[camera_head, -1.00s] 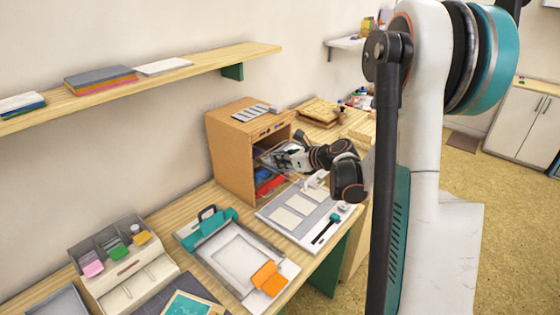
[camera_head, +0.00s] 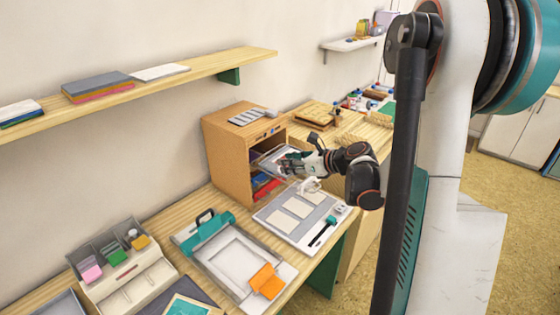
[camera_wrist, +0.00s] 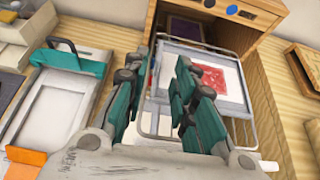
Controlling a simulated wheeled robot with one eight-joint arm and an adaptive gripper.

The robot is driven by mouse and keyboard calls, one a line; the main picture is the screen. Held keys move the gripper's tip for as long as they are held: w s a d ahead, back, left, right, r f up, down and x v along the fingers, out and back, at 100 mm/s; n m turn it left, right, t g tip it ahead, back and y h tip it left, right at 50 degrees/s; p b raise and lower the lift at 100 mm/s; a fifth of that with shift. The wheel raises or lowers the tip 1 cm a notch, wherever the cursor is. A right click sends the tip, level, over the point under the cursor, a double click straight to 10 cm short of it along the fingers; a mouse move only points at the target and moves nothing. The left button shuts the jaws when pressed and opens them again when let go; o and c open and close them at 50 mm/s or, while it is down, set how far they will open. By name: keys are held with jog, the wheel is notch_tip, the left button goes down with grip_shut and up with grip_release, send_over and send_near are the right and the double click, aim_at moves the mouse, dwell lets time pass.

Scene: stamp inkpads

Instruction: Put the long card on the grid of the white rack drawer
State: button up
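The white wire rack drawer (camera_wrist: 252,128) is pulled out of a wooden cabinet in the wrist view. The card (camera_wrist: 232,76), pale with a red print and a grey-blue border, lies over its grid, apparently flat. My gripper (camera_wrist: 158,68) is open, its two teal and black fingers well apart. The right finger overlaps the card's left part in the picture; I cannot tell if it touches. In the head view my gripper (camera_head: 284,164) is at the rack, in front of the cabinet, and hides part of the card.
The wooden cabinet (camera_head: 226,164) has coloured items in its lower opening. A grey board with white panels (camera_head: 262,216) lies in front. A teal-clamped press tray (camera_head: 190,240) with an orange piece and an inkpad box (camera_head: 150,292) stand left. A wooden tray (camera_wrist: 300,75) is right of the rack.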

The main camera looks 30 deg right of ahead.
jog(key=p+v, duration=0.1)
jog(key=v, duration=0.4)
jog(key=shift+s+d+r, duration=0.1)
jog(key=shift+s+r, duration=0.05)
jog(key=shift+s, duration=0.1)
jog(key=shift+c, duration=0.6)
